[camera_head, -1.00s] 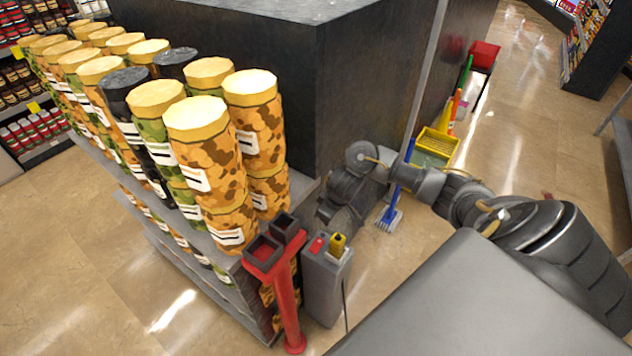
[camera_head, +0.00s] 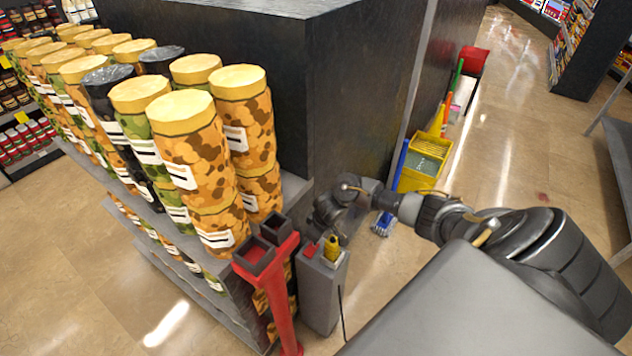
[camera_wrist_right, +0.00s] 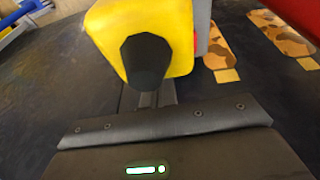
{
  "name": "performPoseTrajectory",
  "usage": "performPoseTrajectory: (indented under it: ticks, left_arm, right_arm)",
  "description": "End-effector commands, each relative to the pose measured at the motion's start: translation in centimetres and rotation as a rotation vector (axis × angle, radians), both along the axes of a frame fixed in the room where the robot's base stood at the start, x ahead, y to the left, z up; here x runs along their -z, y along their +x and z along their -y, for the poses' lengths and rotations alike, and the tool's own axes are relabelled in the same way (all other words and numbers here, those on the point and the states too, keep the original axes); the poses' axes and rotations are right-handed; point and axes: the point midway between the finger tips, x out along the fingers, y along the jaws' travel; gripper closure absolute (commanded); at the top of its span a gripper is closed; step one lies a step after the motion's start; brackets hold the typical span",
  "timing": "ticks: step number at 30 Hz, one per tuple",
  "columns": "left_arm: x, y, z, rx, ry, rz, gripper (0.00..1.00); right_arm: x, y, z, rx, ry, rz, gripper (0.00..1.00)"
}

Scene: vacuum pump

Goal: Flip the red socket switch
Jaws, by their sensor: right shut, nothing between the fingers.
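A grey box-shaped post (camera_head: 318,295) stands at the end of the shelf. On its top are a red switch (camera_head: 310,250) and, to its right, a yellow plug (camera_head: 331,248). My right gripper (camera_head: 331,228) is just behind and above the post's top, shut and empty; its fingertips are hard to make out in the head view. In the right wrist view the yellow plug (camera_wrist_right: 150,40) with a dark end fills the upper middle, beyond the shut fingers (camera_wrist_right: 155,98). A sliver of red (camera_wrist_right: 199,42) shows to its right, mostly hidden. My left gripper is out of view.
A red stand (camera_head: 275,285) with dark square cups is close left of the post. The shelf (camera_head: 165,228) holds several stacked camouflage canisters (camera_head: 190,150). A dark wall block (camera_head: 355,90) rises behind. A yellow mop bucket (camera_head: 418,180) stands behind my right arm.

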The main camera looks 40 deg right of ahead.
Motion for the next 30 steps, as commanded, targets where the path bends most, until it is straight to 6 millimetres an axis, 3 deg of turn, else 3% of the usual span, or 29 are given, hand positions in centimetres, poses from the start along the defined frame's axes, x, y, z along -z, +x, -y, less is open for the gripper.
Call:
performPoseTrajectory:
  ticks: [6, 30]
  left_arm:
    - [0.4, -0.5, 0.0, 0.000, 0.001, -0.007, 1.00]
    - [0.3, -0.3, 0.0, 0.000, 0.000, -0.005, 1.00]
  right_arm:
    - [1.7, 0.1, 0.2, 0.001, 0.001, 0.000, 1.00]
    - [2.7, 0.2, 0.7, -0.002, 0.093, -0.031, 1.00]
